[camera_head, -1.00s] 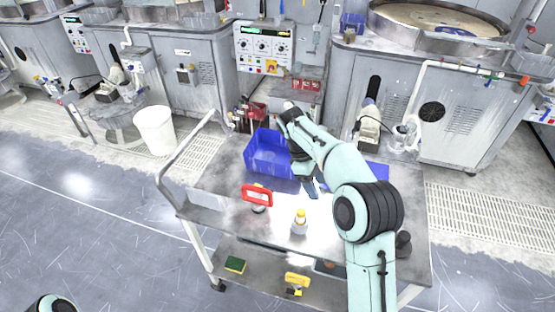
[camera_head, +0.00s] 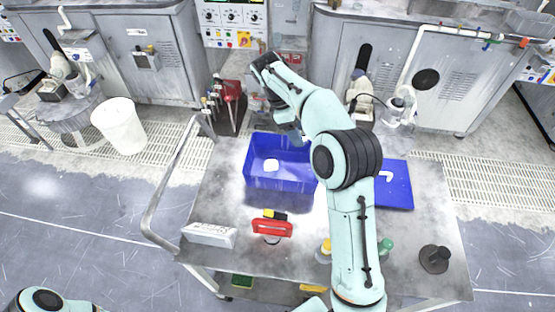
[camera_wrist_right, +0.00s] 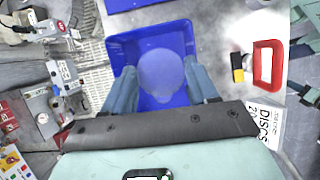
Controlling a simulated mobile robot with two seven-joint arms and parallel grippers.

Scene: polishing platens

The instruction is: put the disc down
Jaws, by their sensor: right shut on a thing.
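A round grey-blue disc (camera_wrist_right: 161,75) sits between the two fingers of my right gripper (camera_wrist_right: 162,88) in the right wrist view. The gripper is shut on it, and the disc overlaps the inside of a blue bin (camera_wrist_right: 183,34). In the head view my right gripper (camera_head: 290,132) is over the back part of the blue bin (camera_head: 277,184), mostly hidden by its own wrist. I cannot make out the disc there. My left gripper is out of view; only part of my left arm shows at the lower left.
The bin stands on a metal cart (camera_head: 220,190). A red-handled tool (camera_head: 272,228), a white box marked DISCS (camera_head: 209,235) and small bottles stand nearer. A flat blue tray (camera_head: 395,190) lies to the right. A white bucket (camera_head: 119,125) stands on the floor at left.

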